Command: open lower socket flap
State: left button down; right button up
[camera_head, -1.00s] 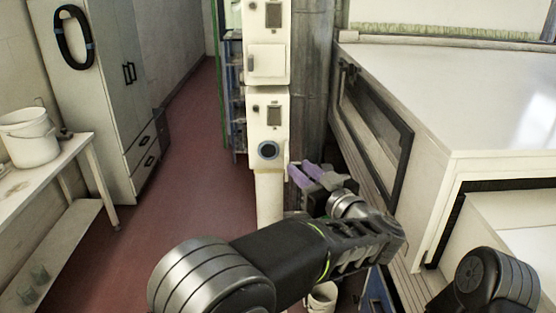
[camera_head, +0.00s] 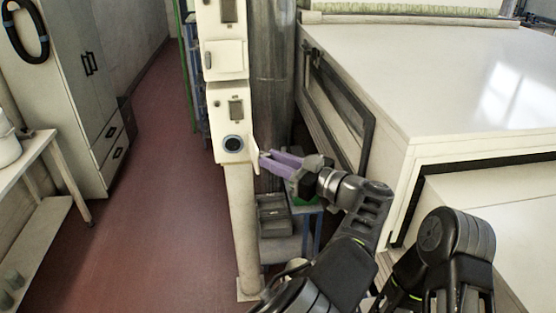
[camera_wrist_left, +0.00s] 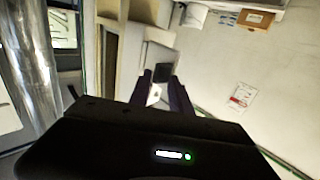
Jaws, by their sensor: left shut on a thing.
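The lower socket box (camera_head: 232,120) is a cream unit on a post, with a dark display and a blue-ringed round socket (camera_head: 233,143) that shows uncovered. A thin pale flap (camera_head: 254,154) stands out from the box's right side beside the socket. My left gripper (camera_head: 267,158) has purple fingers and reaches in from the right of the box, shut with its tips on the flap's edge. In the left wrist view the dark fingers (camera_wrist_left: 163,90) point away, with a small pale piece between them. My right gripper is out of view.
The upper socket box (camera_head: 224,57) has its cover closed. A metal column (camera_head: 273,90) and a small cart with grey bins (camera_head: 273,215) stand behind the post. A large white machine (camera_head: 440,90) fills the right. The red floor at left is clear.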

pick_arm(q)
jog(key=shift+w+a+r, duration=0.4)
jog(key=shift+a+r, duration=0.05)
jog(key=shift+r, duration=0.05)
jog(key=c, duration=1.5)
grip_release()
jog(key=shift+w+a, duration=0.1)
jog(key=shift+c, duration=0.2)
jog(key=shift+o, duration=0.3)
jog(key=shift+w+a+f, duration=0.2)
jog(key=shift+w+a, duration=0.1)
jog(key=shift+a, duration=0.1)
jog(key=shift+s+d, duration=0.15)
jog(key=shift+d, duration=0.25)
notch_tip(320, 180, up, 10)
jog(key=shift+s+f, duration=0.15)
jog(key=shift+f, duration=0.05)
